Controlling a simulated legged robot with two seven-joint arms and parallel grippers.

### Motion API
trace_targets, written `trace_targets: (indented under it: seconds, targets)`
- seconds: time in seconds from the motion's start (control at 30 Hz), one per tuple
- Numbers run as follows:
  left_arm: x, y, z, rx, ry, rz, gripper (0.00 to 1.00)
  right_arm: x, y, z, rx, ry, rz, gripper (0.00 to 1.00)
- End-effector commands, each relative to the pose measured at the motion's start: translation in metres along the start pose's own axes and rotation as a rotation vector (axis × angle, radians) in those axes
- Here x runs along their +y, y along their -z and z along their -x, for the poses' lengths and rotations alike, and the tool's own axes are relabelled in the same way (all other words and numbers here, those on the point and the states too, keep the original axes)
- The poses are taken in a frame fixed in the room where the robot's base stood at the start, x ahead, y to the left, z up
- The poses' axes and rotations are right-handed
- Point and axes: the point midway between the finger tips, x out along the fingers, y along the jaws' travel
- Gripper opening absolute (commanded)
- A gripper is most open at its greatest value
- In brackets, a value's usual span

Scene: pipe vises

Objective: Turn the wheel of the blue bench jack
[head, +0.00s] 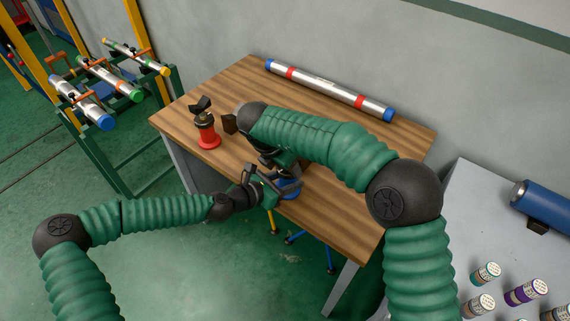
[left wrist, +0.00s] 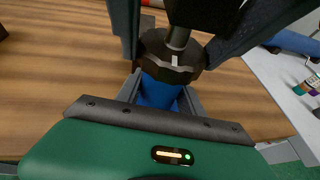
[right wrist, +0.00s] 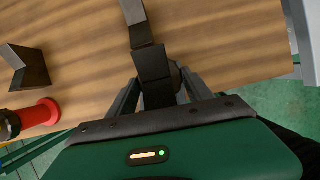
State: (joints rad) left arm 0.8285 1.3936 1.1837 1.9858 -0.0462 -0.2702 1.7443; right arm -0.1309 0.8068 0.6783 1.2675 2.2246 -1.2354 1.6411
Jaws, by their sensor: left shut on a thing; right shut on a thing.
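The blue bench jack (head: 289,187) stands near the table's front edge, partly covered by my grippers. In the left wrist view its blue body (left wrist: 158,93) shows below a dark round wheel (left wrist: 165,63), with a metal screw (left wrist: 180,38) above. My left gripper (left wrist: 160,98) is shut on the blue body, one finger on each side. My right gripper (right wrist: 158,92) comes from above, and its fingers are shut on the wheel's two sides. The jack's dark head (right wrist: 150,62) shows between those fingers and hides much of the wheel. My right forearm hides part of the jack in the head view.
A red jack (head: 208,137) stands on the wooden table (head: 190,95) to the left, with dark angled pieces (head: 230,122) near it. A silver pipe (head: 330,90) lies along the back. A pipe rack (head: 105,150) is at left; a grey table (head: 455,205) is at right.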

Motion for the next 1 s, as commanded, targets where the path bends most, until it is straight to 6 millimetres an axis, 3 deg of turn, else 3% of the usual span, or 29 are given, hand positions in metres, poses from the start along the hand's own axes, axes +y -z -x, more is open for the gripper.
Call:
trace_targets:
  seconds: [0.5,1.0]
  targets:
    - [-0.0024,-0.0006,-0.0001,-0.001,0.006,-0.001,0.0,-0.0022,-0.0009,0.0005,-0.001,-0.116,0.271,0.19]
    - [-0.003,-0.0005,-0.0001,0.0,0.007,-0.001,0.0,-0.0024,-0.0006,0.0007,-0.002,-0.131,0.308,0.19]
